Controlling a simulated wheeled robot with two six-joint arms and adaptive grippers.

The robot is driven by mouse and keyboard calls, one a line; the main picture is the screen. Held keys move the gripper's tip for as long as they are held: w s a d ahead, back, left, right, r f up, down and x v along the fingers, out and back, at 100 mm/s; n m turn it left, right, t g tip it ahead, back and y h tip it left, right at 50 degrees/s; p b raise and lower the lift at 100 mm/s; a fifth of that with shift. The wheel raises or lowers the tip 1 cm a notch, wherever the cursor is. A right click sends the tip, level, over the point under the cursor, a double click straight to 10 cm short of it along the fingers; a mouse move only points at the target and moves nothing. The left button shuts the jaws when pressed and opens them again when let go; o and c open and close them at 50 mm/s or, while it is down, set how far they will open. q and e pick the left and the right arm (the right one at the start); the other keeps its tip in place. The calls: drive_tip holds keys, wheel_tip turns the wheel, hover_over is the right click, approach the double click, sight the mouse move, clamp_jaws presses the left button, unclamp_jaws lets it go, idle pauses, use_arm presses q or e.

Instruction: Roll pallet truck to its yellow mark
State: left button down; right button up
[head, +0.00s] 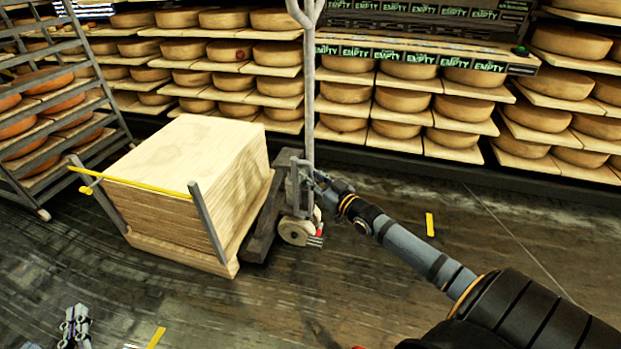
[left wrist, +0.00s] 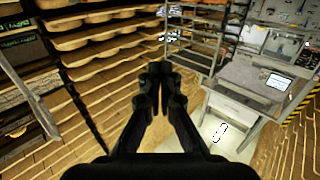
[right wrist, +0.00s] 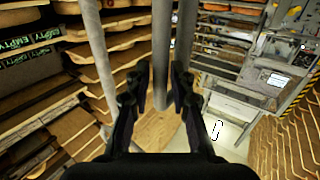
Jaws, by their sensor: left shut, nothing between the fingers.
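The pallet truck (head: 299,230) stands on the dark floor with its tall grey handle post (head: 309,90) upright. A stack of pale wooden boards (head: 190,160) rests on it. My right gripper (head: 318,182) is low at the post, just above the wheel housing. In the right wrist view its fingers (right wrist: 161,88) are apart, with the grey post (right wrist: 162,50) between them and slim gaps beside it. My left gripper (head: 76,325) is shut and empty near the floor at bottom left; it also shows in the left wrist view (left wrist: 160,85). One yellow mark (head: 430,224) lies right of the truck.
Another yellow mark (head: 157,337) lies at the bottom left. Shelves of cheese wheels (head: 450,110) line the back wall. A metal rack (head: 60,120) stands close to the left of the boards. A yellow bar (head: 135,182) crosses the stack's front.

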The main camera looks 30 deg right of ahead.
drive_tip(key=shift+w+b, duration=0.4)
use_arm(q)
wheel_tip(320, 180, up, 10)
drive_tip(key=t, duration=0.4)
drive_tip(key=shift+s+f+h, duration=0.25)
drive_tip(key=shift+h, duration=0.05)
use_arm(e)
drive_tip(key=shift+c, duration=0.4)
clamp_jaws()
